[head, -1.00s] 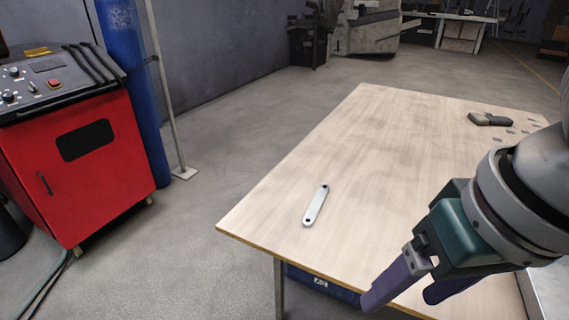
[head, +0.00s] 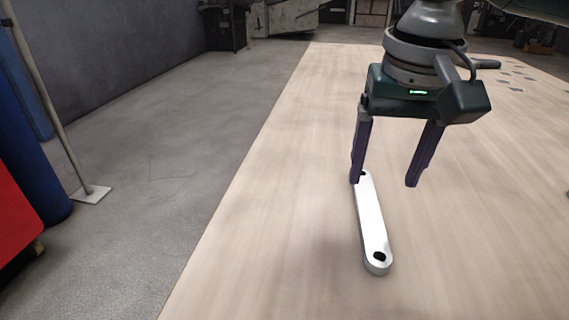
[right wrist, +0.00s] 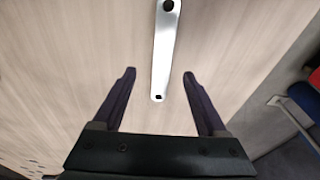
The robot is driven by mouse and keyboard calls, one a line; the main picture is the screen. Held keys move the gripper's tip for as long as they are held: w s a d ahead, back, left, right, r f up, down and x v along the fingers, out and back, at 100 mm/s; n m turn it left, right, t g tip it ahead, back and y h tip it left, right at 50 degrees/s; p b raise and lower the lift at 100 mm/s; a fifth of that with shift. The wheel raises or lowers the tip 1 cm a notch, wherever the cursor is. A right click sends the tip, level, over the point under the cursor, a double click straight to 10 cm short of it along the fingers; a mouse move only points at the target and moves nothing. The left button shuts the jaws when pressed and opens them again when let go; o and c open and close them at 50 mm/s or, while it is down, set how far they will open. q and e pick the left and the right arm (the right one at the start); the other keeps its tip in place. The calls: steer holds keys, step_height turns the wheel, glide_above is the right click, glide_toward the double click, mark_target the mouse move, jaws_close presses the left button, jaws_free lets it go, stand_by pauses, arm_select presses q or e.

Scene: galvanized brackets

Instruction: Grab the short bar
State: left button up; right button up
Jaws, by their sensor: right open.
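The short bar (head: 371,228) is a flat, light metal strip with rounded ends and a dark hole at each end. It lies on the wooden table in the head view. My right gripper (head: 385,182) is open and points down over the bar's far end. In the head view its left finger overlaps that far end; its right finger is to the right of the bar. In the right wrist view the bar (right wrist: 163,50) reaches in from the top, with its lower end between the lines of the two open fingers (right wrist: 160,73). My left gripper is not in view.
The wooden table (head: 270,220) is bare around the bar. Several small flat pieces (head: 515,82) lie at its far right. Grey floor (head: 150,180) runs along the table's left edge. A red cabinet (head: 15,215) and blue cylinder (head: 45,165) stand at the left.

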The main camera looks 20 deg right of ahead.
mark_target(369, 208)
steer(key=shift+f, duration=0.7)
steer(key=f+b, duration=0.1)
steer(key=f, duration=0.1)
steer(key=w+f+b, duration=0.1)
steer(key=f+b, duration=0.1)
steer(key=shift+d+f, duration=0.1)
steer(key=shift+f, duration=0.05)
steer(key=shift+w+f, duration=0.1)
steer(key=shift+f, duration=0.4)
steer(key=shift+c, duration=0.5)
jaws_close()
steer(key=shift+w, duration=0.1)
